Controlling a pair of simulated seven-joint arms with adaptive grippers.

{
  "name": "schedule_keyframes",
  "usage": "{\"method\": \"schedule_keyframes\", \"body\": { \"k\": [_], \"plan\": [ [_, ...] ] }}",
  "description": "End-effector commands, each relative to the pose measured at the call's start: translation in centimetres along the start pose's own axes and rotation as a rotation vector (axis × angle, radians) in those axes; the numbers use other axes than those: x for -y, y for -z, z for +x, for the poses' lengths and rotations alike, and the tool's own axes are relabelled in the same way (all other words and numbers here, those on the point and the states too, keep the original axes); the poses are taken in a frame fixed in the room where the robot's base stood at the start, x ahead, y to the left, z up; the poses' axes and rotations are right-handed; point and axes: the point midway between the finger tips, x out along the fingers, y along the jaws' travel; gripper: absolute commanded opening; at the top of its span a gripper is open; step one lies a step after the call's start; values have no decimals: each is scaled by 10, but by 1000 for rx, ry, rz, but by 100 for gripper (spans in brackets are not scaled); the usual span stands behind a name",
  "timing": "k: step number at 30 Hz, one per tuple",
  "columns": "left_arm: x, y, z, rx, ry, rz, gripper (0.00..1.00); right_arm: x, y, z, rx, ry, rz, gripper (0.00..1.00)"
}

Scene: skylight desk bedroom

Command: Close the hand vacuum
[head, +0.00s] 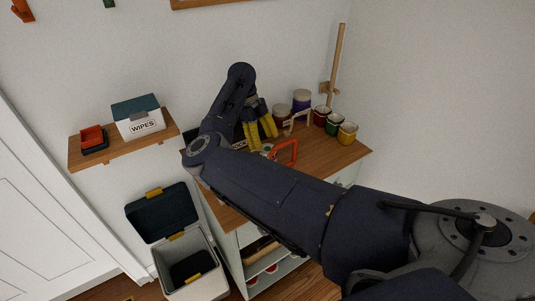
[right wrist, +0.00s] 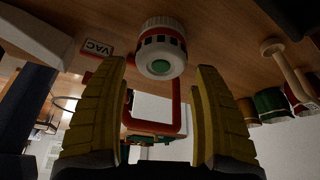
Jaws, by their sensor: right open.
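The hand vacuum shows in the right wrist view as a white round body (right wrist: 162,46) with red and dark bands and a green round end. A red squared handle or frame (right wrist: 177,118) shows below it in that view, between the fingers; in the head view the red handle (head: 286,150) stands on the wooden top. How its parts join is unclear. My right gripper (head: 262,133) has yellow fingers, reaches down over the top just left of the handle, and is open. In the right wrist view its fingers (right wrist: 160,85) stand apart with nothing gripped. My left gripper is out of view.
Several pots and jars (head: 347,133) stand at the back right of the wooden top (head: 322,158). A "VAC" label (right wrist: 97,48) lies beside the vacuum. A wall shelf (head: 88,157) holds a wipes box (head: 138,117). An open-lidded bin (head: 190,262) stands on the floor at left.

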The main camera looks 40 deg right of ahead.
Motion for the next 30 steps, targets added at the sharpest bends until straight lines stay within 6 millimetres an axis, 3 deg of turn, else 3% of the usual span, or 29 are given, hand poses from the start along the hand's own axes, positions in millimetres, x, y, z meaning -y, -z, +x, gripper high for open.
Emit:
{"method": "schedule_keyframes", "body": {
  "k": [6,20,30],
  "plan": [
    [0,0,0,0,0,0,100,0,0,18,0,0,0,66],
    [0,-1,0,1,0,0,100,0,0,23,-1,1,0,66],
    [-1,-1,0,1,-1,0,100,1,-1,61,-2,1,0,66]
  ]
}}
